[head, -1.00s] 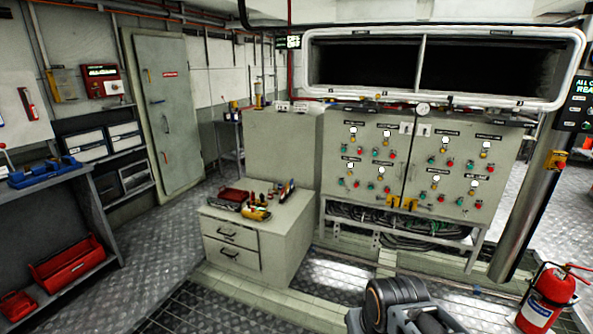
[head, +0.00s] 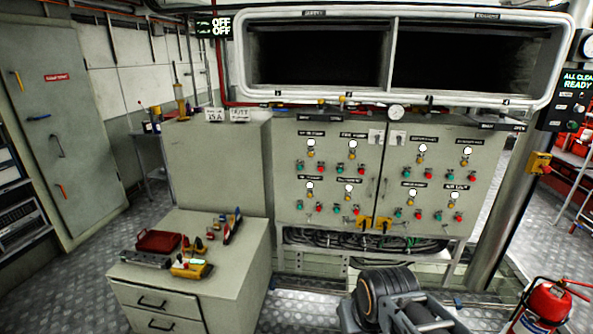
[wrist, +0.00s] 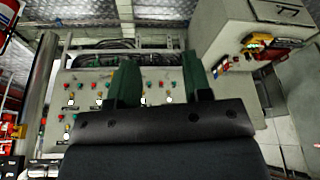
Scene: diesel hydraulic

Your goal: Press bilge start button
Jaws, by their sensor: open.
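A grey-green two-door control cabinet (head: 375,196) stands ahead in the head view. It carries groups of green and red buttons (head: 408,176) under white lamps and small black labels. The label lettering is too small to read surely, so I cannot tell which button is the bilge start. The wrist view shows the cabinet (wrist: 84,88) upside down, partly hidden behind my gripper. My gripper (wrist: 158,65) is open and empty, its two green fingers apart, with the cabinet beyond them. The gripper's fingers do not show in the head view.
A drawer unit (head: 230,278) with tools on top stands front left of the cabinet. A steel post (head: 507,215) rises at the cabinet's right, with a fire extinguisher (head: 548,306) in front. A wide dark-windowed housing (head: 395,60) overhangs the cabinet. Pipes and cables run below it.

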